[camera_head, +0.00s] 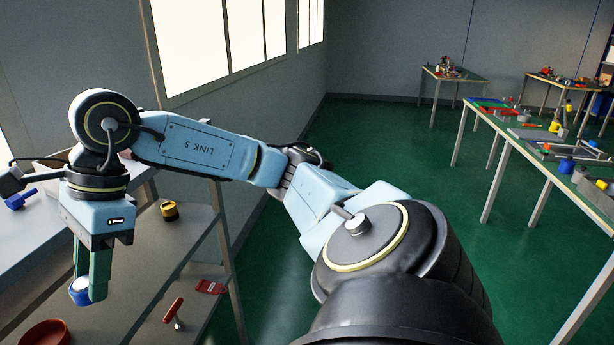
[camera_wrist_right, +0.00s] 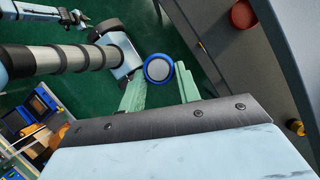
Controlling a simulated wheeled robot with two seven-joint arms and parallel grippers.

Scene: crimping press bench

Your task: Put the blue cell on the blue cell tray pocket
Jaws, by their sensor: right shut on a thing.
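My right gripper (camera_head: 90,280) is at the lower left of the head view, pointing down, with its green fingers shut on the blue cell (camera_head: 79,291). The cell is a short blue cylinder with a pale end face. In the right wrist view the cell (camera_wrist_right: 158,68) shows as a blue ring with a grey face between the fingers of the right gripper (camera_wrist_right: 160,88). The cell is held in the air; its height over the bench is hard to tell. I cannot make out the blue cell tray pocket in either view.
Below the gripper, a grey surface holds a red bowl (camera_head: 45,334), a red-handled tool (camera_head: 173,312), a red item (camera_head: 210,287) and a yellow-black cylinder (camera_head: 170,211). A blue item (camera_head: 20,199) lies at far left. Cluttered tables (camera_head: 520,125) stand right, across open green floor.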

